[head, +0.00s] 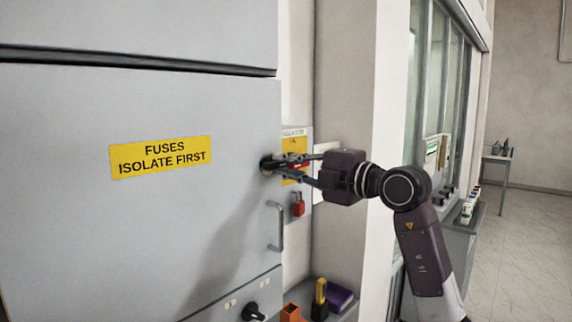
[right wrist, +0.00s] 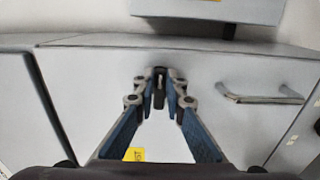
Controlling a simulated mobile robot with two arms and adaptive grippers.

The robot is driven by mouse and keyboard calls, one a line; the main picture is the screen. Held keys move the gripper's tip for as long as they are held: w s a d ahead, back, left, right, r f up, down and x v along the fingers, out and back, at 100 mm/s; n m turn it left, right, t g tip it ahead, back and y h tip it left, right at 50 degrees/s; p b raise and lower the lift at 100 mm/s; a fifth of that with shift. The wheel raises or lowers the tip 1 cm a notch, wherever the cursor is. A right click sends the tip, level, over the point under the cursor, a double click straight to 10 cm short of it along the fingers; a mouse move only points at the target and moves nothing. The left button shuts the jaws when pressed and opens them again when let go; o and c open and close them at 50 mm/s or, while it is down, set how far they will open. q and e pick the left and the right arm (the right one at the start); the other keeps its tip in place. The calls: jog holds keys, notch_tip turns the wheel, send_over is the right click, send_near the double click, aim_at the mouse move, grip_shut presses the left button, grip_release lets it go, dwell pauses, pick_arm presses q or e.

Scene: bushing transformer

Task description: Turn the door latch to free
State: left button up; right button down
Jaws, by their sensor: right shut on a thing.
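The door latch (head: 267,163) is a small dark knob on the right edge of the grey cabinet door (head: 90,230). In the right wrist view the latch (right wrist: 158,87) shows as a dark upright piece between my fingertips. My right gripper (head: 275,164) reaches in from the right and is shut on the latch; it also shows in the right wrist view (right wrist: 159,90). The fingers partly hide the latch, so its exact turn is hard to tell. The door looks closed. My left gripper is not in view.
A yellow label (head: 160,157) on the door reads "FUSES ISOLATE FIRST". A door handle (head: 277,226) sits below the latch. A red padlock (head: 298,204) hangs beside the door. A black knob (head: 252,312) is on the lower panel. A shelf at the bottom holds several small items.

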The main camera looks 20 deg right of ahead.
dwell(0.3)
jog(key=c, duration=2)
grip_release()
jog(key=shift+w+a, duration=0.1)
jog(key=v, duration=1.2)
